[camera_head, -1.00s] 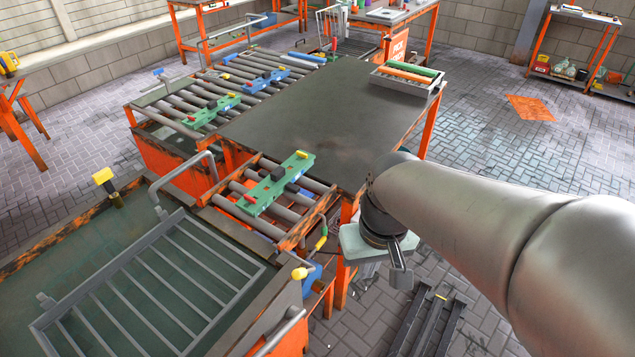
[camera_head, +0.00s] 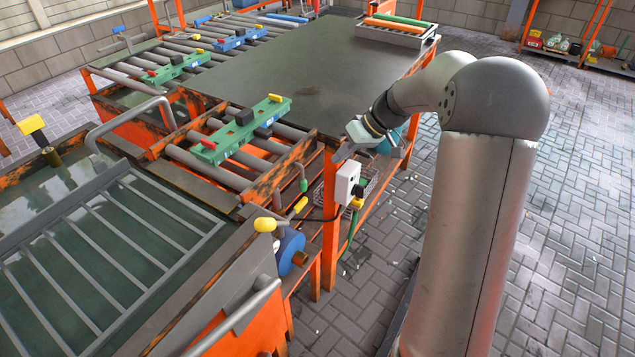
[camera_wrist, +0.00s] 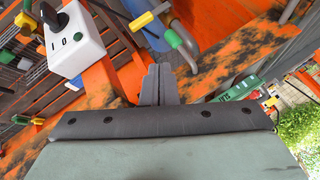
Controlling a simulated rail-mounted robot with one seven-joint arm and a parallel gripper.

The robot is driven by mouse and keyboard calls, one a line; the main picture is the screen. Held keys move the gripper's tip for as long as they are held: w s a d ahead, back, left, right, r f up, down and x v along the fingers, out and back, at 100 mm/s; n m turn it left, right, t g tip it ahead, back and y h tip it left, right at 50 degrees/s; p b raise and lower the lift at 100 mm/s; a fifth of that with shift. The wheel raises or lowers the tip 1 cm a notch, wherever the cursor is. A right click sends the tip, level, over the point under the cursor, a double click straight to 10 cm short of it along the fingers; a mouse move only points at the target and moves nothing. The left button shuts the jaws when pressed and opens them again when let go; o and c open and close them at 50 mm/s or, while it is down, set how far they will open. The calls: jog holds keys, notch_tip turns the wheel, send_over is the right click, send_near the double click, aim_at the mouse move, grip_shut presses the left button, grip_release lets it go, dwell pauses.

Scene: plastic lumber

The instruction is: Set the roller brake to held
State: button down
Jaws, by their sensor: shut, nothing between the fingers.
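My gripper (camera_head: 342,152) is beside the roller table's front right corner, its fingers shut and empty. In the wrist view the closed fingertips (camera_wrist: 160,72) point at the orange frame, apart from the levers. A bent grey lever with a greenish end (camera_head: 303,178) stands at the short roller section's end; it also shows in the wrist view (camera_wrist: 181,45). A lever with a yellow grip (camera_head: 298,208) is just below it, and shows in the wrist view (camera_wrist: 147,17). I cannot tell which lever is the roller brake, and no held marking is readable.
A white switch box (camera_head: 347,183) with a black knob hangs on the orange leg, close to my gripper. A green fixture (camera_head: 238,135) lies on the short rollers. A blue drum (camera_head: 289,248) and a yellow knob (camera_head: 264,225) are lower left. Open floor (camera_head: 560,220) lies right.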

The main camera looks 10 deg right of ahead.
jog(key=x, duration=1)
